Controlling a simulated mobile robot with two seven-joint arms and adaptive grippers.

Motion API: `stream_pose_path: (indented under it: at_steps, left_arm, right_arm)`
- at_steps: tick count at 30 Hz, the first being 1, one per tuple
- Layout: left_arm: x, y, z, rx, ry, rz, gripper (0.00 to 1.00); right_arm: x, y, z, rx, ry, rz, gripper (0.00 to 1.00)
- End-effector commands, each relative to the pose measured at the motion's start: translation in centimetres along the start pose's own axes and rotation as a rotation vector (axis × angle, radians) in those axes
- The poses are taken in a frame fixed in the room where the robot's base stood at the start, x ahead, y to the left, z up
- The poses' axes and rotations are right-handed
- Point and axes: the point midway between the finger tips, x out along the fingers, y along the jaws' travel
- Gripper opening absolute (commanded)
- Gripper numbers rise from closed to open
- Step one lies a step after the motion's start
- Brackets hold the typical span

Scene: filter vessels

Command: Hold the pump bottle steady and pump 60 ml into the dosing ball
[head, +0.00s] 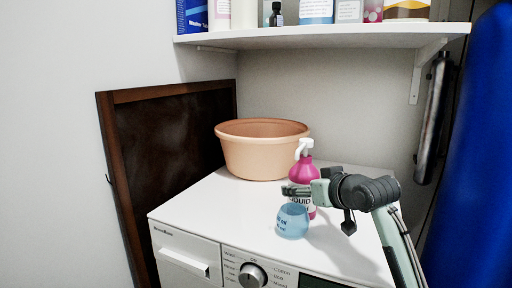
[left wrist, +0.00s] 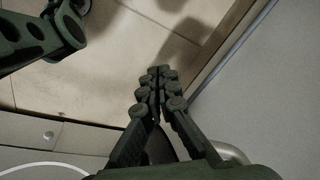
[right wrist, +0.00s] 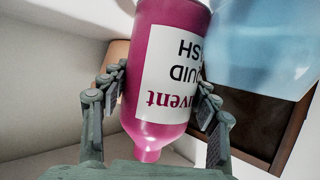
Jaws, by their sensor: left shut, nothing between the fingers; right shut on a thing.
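A magenta pump bottle (head: 306,172) with a white pump head and a white label stands on top of the white washing machine. A translucent blue dosing ball (head: 292,222) stands just in front of it, at the lower left of the bottle. My right gripper (head: 300,190) is shut on the bottle's body; in the right wrist view the bottle (right wrist: 160,70) sits between both fingers, with its label showing upside down. The dosing ball also shows at the upper right there (right wrist: 262,50). My left gripper (left wrist: 158,78) is shut and empty, low over the floor, away from the bottle.
A peach-coloured tub (head: 262,155) stands behind the bottle on the washing machine top (head: 190,205). A shelf (head: 330,38) with several containers hangs above. A dark framed panel (head: 165,160) leans at the left. The machine top left of the ball is clear.

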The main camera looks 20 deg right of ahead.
Motion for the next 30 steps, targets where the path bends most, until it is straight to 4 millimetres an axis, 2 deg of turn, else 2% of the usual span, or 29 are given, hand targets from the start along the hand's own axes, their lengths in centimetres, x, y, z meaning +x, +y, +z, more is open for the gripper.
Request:
stream_pose_path:
  at_steps: [5,11,17,19,21,23,24,26,27,29,30]
  left_arm:
    - [0.5,-1.9,-0.3,-0.165,0.021,0.104,0.00]
    - [-0.2,-6.4,-2.9,-0.483,0.120,0.278,0.00]
    - [-3.1,-12.5,-7.8,-0.772,0.288,0.422,0.00]
    - [-5.7,-14.2,-11.7,-0.819,0.388,0.482,0.00]
    - [-8.9,-13.6,-16.1,-0.781,0.478,0.537,0.00]
    - [-11.8,-12.2,-19.5,-0.720,0.544,0.574,0.00]
    - [-13.8,-11.1,-21.6,-0.673,0.586,0.597,0.00]
    - [-17.0,-9.2,-24.6,-0.601,0.649,0.633,0.00]
    - [-19.3,-7.9,-26.4,-0.551,0.692,0.658,0.00]
    - [-22.9,-5.8,-28.7,-0.479,0.754,0.694,0.00]
    - [-25.3,-4.3,-30.1,-0.432,0.793,0.720,0.00]
  right_arm:
    - [0.0,0.0,0.1,0.001,-0.001,0.000,0.05]
    - [0.0,0.0,0.1,0.001,-0.001,0.000,0.05]
    - [0.0,0.0,0.1,0.001,-0.002,0.000,0.05]
    - [0.0,0.0,0.0,0.001,-0.001,0.000,0.05]
    - [0.0,0.0,0.1,0.001,-0.001,0.000,0.05]
    - [0.0,0.0,0.1,0.001,-0.001,-0.001,0.05]
    - [0.0,0.0,0.1,0.001,-0.001,-0.001,0.05]
    - [0.0,0.0,0.1,0.001,-0.001,-0.001,0.05]
    - [0.0,0.0,0.1,0.001,-0.001,0.000,0.05]
    - [0.0,0.0,0.1,0.001,-0.001,0.000,0.05]
    - [0.0,0.0,0.1,0.001,-0.001,0.000,0.05]
